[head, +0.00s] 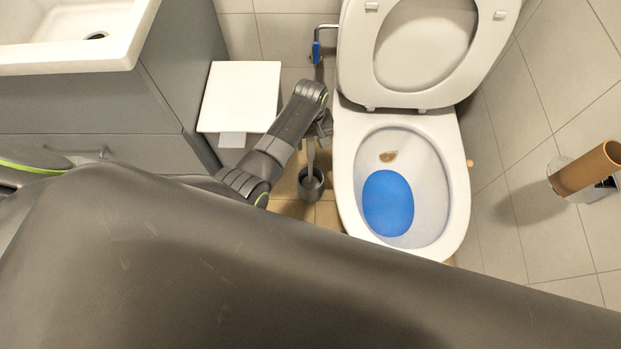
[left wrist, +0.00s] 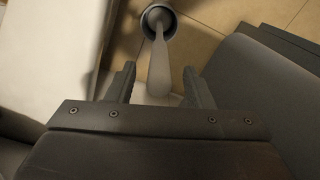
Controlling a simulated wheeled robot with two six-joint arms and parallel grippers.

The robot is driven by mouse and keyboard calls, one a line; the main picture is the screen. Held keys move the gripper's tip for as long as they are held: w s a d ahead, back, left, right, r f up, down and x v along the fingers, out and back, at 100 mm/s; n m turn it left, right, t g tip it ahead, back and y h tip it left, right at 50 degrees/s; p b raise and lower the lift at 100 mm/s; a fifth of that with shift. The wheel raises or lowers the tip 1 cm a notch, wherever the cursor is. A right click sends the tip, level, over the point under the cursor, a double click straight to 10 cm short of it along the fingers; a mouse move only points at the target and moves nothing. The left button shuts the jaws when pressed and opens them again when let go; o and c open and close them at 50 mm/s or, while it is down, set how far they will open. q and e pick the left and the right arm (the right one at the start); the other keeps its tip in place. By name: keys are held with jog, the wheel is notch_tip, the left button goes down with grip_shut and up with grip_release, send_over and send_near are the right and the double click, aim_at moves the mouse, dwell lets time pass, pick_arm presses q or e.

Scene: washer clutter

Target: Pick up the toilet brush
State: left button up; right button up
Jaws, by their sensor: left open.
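The toilet brush (head: 310,158) stands in a dark round holder (head: 311,186) on the floor, between the cabinet side and the toilet. In the left wrist view its pale handle (left wrist: 159,62) rises from the holder (left wrist: 157,20) toward the camera. My left gripper (head: 324,125) is close to the upper handle in the head view. In the left wrist view the open fingers of my left gripper (left wrist: 158,85) stand on either side of the handle's upper end, with gaps showing on both sides. My right gripper is not in view.
The toilet bowl (head: 446,190), with blue water and a brown stain, is just right of the brush, its lid raised. A white square panel with paper (head: 239,98) is to the left, near the grey cabinet (head: 172,65). A cardboard roll (head: 586,168) is on the right wall.

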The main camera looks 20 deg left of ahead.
pick_arm(q)
jog(key=shift+f, duration=0.25)
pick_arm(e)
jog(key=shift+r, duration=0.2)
pick_arm(q)
jog(key=shift+c, duration=0.4)
grip_shut()
jog(key=shift+r, duration=0.1)
